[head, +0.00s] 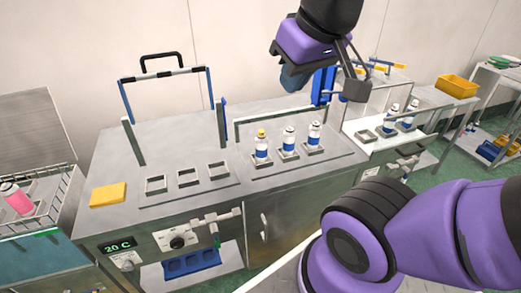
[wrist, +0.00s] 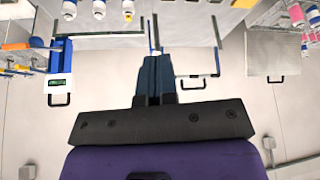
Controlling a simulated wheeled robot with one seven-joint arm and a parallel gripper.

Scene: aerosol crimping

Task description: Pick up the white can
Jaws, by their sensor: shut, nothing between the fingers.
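Three white cans with blue bands stand upright in square holders on the steel bench: a yellow-topped can (head: 262,149), a middle can (head: 289,143) and a right can (head: 314,137). Two similar cans, a front one (head: 391,119) and a back one (head: 410,114), stand on the right-hand bench. I cannot tell which one the task means. My gripper (head: 290,80) is above and behind the bench cans, apart from them. In the wrist view, the shut, empty fingers of my gripper (wrist: 155,72) point towards the bench, with cans (wrist: 98,9) at the top edge.
Three empty square holders (head: 187,178) and a yellow block (head: 108,195) are on the left of the bench. A black-handled frame (head: 166,72) stands at the back. A pink can (head: 16,200) is in a wire basket at far left. A yellow bin (head: 457,86) is at right.

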